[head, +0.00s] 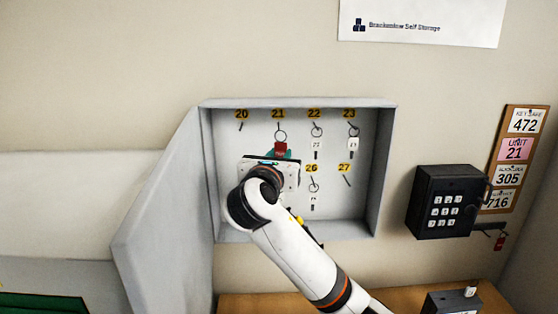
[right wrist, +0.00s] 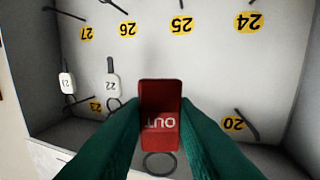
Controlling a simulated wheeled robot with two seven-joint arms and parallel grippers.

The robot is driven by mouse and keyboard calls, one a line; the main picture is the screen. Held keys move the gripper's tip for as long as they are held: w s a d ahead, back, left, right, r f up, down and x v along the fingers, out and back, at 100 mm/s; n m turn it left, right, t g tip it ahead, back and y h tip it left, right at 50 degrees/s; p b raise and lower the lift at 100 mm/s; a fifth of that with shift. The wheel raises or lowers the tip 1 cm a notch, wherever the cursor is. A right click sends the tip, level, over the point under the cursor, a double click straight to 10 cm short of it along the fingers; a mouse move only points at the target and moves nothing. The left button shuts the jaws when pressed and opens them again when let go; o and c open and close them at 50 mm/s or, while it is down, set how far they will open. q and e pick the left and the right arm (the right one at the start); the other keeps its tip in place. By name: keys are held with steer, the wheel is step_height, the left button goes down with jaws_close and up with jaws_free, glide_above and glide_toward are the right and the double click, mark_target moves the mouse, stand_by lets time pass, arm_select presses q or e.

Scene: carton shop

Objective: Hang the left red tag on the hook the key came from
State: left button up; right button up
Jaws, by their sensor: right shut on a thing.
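A red tag marked OUT (right wrist: 160,112) is between the green fingers of my right gripper (right wrist: 161,128) in the right wrist view. My right gripper is shut on it. In the head view the red tag (head: 280,148) shows just below the number 21 label (head: 278,114), above my right gripper (head: 279,155). The tag's ring (head: 279,135) is up at hook 21; I cannot tell whether it is around the hook or only in front of it. Another red tag (head: 499,242) hangs at the right, below the keypad box. My left gripper is not in view.
The grey key cabinet (head: 388,160) stands open, its door (head: 165,220) swung left. Keys with white tags hang under 22 (head: 316,145), 23 (head: 353,143) and 26 (head: 313,188). Hooks 20 (head: 240,127) and 27 (head: 347,180) are bare. A keypad box (head: 445,202) is at the right.

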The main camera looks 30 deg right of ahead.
steer(key=shift+w+d, duration=0.15)
steer(key=shift+w, duration=0.35)
steer(key=shift+w+d, duration=0.15)
steer(key=shift+w, duration=0.05)
steer(key=shift+w+d+f, duration=0.1)
steer(key=shift+w+d, duration=0.45)
steer(key=shift+w, duration=0.3)
steer(key=shift+w+d+f, duration=0.1)
steer(key=shift+w+d, duration=0.45)
steer(key=shift+w, duration=0.25)
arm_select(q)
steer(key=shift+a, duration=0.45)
arm_select(e)
steer(key=shift+w+d+f, duration=0.3)
steer(key=shift+w+f, duration=0.05)
steer(key=shift+w, duration=0.2)
steer(key=o, duration=0.8)
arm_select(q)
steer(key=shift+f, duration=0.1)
arm_select(e)
steer(key=shift+o, duration=0.2)
